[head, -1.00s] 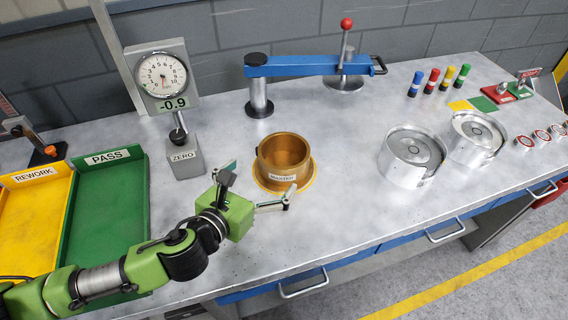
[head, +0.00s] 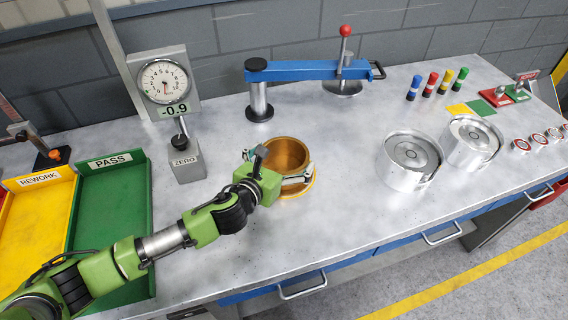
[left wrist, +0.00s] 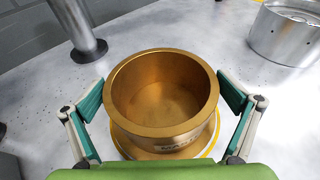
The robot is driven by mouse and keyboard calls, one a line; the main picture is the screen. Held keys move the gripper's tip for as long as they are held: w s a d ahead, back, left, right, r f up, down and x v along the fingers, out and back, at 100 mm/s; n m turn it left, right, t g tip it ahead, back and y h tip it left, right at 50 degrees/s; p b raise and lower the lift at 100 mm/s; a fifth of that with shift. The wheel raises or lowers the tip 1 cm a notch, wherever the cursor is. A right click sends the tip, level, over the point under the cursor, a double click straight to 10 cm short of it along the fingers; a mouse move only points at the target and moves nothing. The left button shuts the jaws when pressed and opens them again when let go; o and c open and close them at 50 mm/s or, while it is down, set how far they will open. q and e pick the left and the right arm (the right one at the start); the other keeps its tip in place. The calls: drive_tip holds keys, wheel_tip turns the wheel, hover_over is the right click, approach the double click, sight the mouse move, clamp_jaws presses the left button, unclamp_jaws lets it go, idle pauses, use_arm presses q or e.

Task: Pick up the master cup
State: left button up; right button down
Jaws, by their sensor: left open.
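The master cup (head: 288,155) is a gold-coloured round cup with a label on its front. It stands upright on a yellow-ringed spot on the bench. In the left wrist view the cup (left wrist: 163,95) fills the middle, with its inside empty. My left gripper (head: 280,170) is open around the cup. In the left wrist view its two teal-padded fingers (left wrist: 162,105) stand on either side of the cup, with a gap on the left and a small one on the right. The gripper hides part of the cup in the head view. My right gripper is not in view.
A dial gauge (head: 163,82) reading -0.9 stands behind left. Green PASS (head: 112,200) and yellow REWORK (head: 40,215) trays lie at left. A blue-armed press (head: 310,70) stands behind the cup. Two silver cylinders (head: 412,160) (head: 472,140) stand at right, with clear bench between.

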use_arm(q)
drive_tip(key=c, duration=1.4)
drive_tip(key=shift+w+r, duration=0.15)
drive_tip(key=shift+r, duration=0.1)
drive_tip(key=c, duration=0.4)
drive_tip(key=shift+r, duration=0.1)
